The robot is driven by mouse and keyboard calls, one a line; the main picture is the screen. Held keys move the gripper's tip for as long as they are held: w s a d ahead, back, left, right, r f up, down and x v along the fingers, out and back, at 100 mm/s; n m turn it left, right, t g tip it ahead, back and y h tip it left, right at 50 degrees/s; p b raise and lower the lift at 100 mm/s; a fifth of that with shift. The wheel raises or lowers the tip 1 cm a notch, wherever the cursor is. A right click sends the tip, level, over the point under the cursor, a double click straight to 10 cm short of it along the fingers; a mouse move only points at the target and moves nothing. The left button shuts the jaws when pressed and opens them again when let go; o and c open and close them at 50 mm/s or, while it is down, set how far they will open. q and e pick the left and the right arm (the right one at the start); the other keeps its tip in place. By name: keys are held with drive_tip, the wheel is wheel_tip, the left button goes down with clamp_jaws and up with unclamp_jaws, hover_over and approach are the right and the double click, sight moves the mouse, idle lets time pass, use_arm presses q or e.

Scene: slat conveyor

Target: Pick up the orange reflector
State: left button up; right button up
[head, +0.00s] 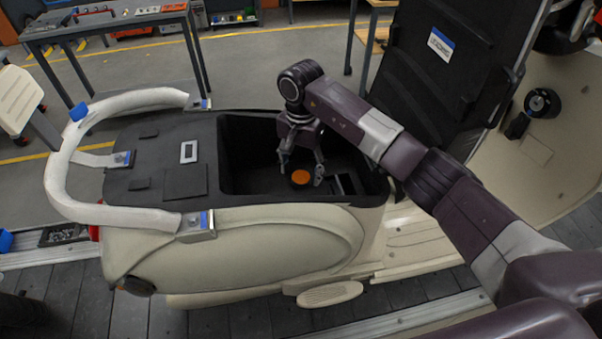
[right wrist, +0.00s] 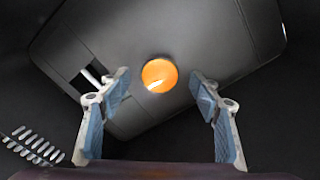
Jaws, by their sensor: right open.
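The orange reflector (head: 300,177) is a small round disc lying in the dark open compartment (head: 238,150) of the cream scooter body. In the right wrist view the reflector (right wrist: 159,75) lies just past my fingertips, roughly midway between them, with a bright glint on it. My right gripper (head: 302,172) reaches down into the compartment with its fingers spread over the reflector. In the right wrist view my right gripper (right wrist: 163,85) is open and empty, with a blue-padded finger on each side. My left gripper is not in view.
The compartment walls surround my right gripper closely. A raised black lid (head: 440,75) stands at the right of the compartment. A white curved handrail (head: 62,170) is at the left of the scooter body (head: 240,248). A workbench (head: 105,22) stands at the back left.

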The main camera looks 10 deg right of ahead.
drive_tip(key=shift+f, duration=0.6)
drive_tip(key=c, duration=1)
drive_tip(key=shift+r, duration=0.1)
drive_tip(key=shift+c, duration=0.2)
drive_tip(key=shift+r, duration=0.5)
wheel_tip(320, 180, up, 11)
drive_tip(key=b, duration=0.5)
wheel_tip(320, 180, up, 8)
hover_over(301, 176)
drive_tip(key=shift+f, duration=0.1)
